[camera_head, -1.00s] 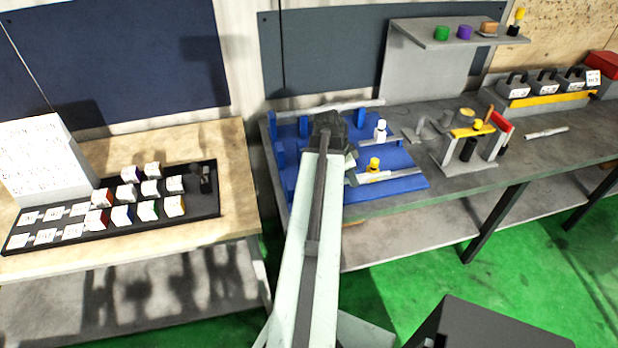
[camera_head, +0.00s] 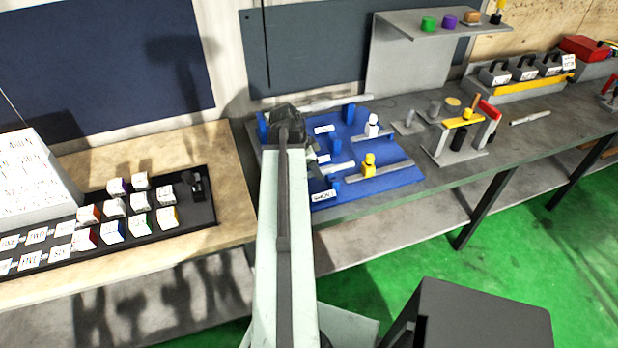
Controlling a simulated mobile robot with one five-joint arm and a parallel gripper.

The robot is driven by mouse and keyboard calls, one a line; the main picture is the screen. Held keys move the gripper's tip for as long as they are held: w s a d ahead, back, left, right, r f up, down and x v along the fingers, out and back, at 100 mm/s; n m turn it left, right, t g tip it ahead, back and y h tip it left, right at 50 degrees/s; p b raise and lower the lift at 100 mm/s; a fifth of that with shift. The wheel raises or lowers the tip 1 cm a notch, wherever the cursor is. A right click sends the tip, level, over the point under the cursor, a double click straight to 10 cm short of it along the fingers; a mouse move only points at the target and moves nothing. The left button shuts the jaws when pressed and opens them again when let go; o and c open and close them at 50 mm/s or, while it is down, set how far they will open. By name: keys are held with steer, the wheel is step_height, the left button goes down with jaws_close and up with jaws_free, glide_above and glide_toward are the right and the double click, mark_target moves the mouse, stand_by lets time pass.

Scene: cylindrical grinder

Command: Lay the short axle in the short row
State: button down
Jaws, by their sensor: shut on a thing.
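My gripper (camera_head: 312,160) is over the left part of the blue tray (camera_head: 398,182). It is shut, and its fingertips are mostly hidden behind my arm and wrist. A short pale bar (camera_head: 339,167), which looks like the short axle, sticks out to the right of the jaws; the grip itself is hidden. The label reading SHORT (camera_head: 323,195) is at the tray's front edge, just right of my arm. A longer grey bar (camera_head: 392,170) lies to the right, by a yellow figure-like piece (camera_head: 369,165). A long rod (camera_head: 345,102) lies along the tray's back.
A white figure-like piece (camera_head: 373,125) and blue posts (camera_head: 350,113) stand on the tray. A grey stand with a yellow top (camera_head: 460,137) is to its right. A black board with several labelled blocks (camera_head: 205,212) is on the left table. A black box-like surface (camera_head: 480,315) is at front right.

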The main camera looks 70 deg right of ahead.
steer(key=shift+w+a+f, duration=0.1)
steer(key=shift+w+a, duration=0.1)
steer(key=shift+w, duration=0.7)
steer(key=f+b, duration=0.4)
steer(key=shift+w, duration=0.3)
steer(key=shift+a+r, duration=0.1)
steer(key=shift+r, duration=0.15)
steer(key=shift+f+b, duration=0.45)
steer(key=shift+f, duration=0.2)
steer(key=c, duration=1.1)
jaws_free()
